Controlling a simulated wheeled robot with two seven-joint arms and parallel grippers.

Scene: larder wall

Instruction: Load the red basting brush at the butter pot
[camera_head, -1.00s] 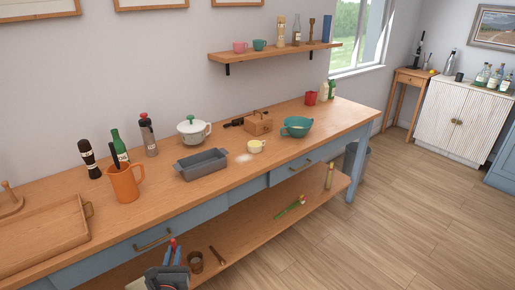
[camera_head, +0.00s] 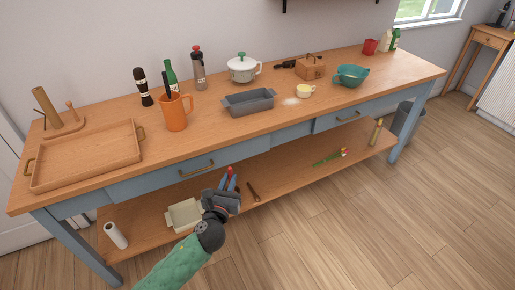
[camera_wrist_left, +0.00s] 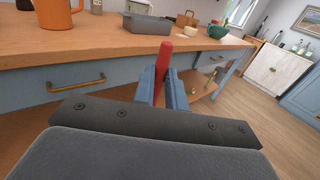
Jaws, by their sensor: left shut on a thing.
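My left gripper (camera_head: 228,182) is in front of the table, near the lower shelf's front edge. Its blue fingers are shut on a slim red thing, the red basting brush (camera_wrist_left: 163,62), which stands upright between them in the left wrist view. Only its red part shows; the rest is hidden by the fingers. A small cream cup with a yellow inside (camera_head: 305,91), perhaps the butter pot, stands on the tabletop beside a pale powdery patch. A white lidded pot (camera_head: 243,70) with a green knob stands behind the grey loaf tin. My right gripper is not in view.
The wooden tabletop (camera_head: 225,135) holds a tray (camera_head: 85,165), an orange jug (camera_head: 175,113), a grey tin (camera_head: 249,103) and a teal bowl (camera_head: 350,76). The lower shelf holds a cream dish (camera_head: 183,215) and a wooden spoon (camera_head: 253,191). The floor in front is clear.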

